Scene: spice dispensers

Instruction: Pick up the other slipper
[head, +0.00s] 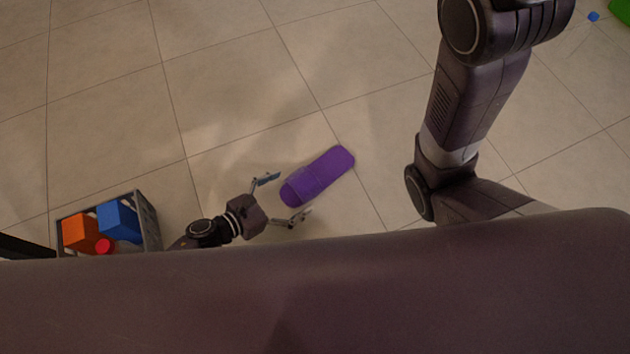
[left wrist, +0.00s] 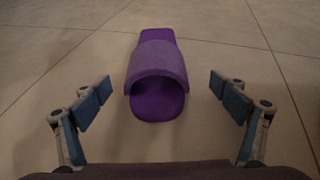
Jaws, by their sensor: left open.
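A purple slipper (head: 317,177) lies on the tiled floor in the middle of the head view. My left gripper (head: 283,198) is open and empty, low near the floor, with its fingers pointing at the rounded strap end of the slipper. In the left wrist view the slipper (left wrist: 157,75) is between and beyond the spread fingertips of my left gripper (left wrist: 163,92), its strap opening facing me. No finger visibly touches it. My right arm is in the head view, but its gripper is out of sight.
A grey crate (head: 151,222) at the lower left holds an orange block (head: 80,233), a blue block (head: 118,221) and a red object (head: 105,247). A small blue thing (head: 593,16) and a green thing (head: 620,10) are at the far upper right. The floor around the slipper is clear.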

